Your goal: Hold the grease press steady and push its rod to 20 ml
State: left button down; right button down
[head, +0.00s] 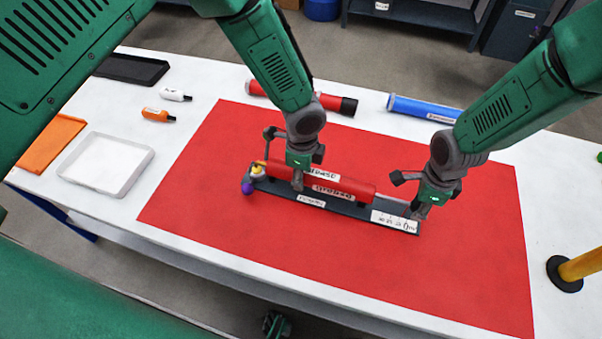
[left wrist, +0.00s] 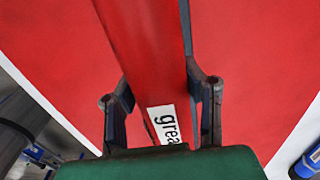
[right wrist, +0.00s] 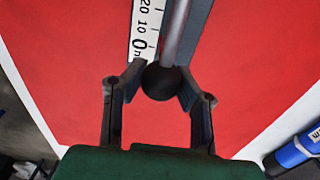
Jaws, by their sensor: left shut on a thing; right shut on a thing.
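The grease press (head: 345,188) is a red barrel lying on a dark base (head: 345,208) on the red mat. My left gripper (head: 298,180) is shut around the barrel; the left wrist view shows the red barrel (left wrist: 145,45) and part of its "grease" label between the fingers. My right gripper (head: 418,210) is at the base's right end. In the right wrist view its fingers are shut on the rod's black round knob (right wrist: 160,82). The grey rod (right wrist: 176,35) runs beside a white scale (right wrist: 145,30) marked 20, 10, 0; the knob is near the 0 end.
A yellow and purple nozzle end (head: 249,183) is at the press's left. A red tube (head: 300,94) and a blue tube (head: 420,108) lie behind the mat (head: 350,270). A white tray (head: 104,165) is left. A yellow post (head: 580,265) stands right. The mat's front is clear.

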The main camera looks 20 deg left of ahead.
pick_arm(q)
jog(key=shift+d, duration=0.15)
pick_arm(e)
jog(key=shift+w+a, duration=0.1)
jog(key=shift+a, duration=0.3)
pick_arm(q)
jog(key=shift+a, duration=0.25)
pick_arm(e)
jog(key=shift+a, duration=0.55)
jog(key=shift+r, duration=0.1)
pick_arm(q)
jog(key=shift+d, duration=0.1)
pick_arm(e)
jog(key=shift+a, duration=0.4)
jog(key=shift+d, duration=0.25)
jog(key=c, duration=1)
grip_release()
jog(key=shift+o, duration=0.2)
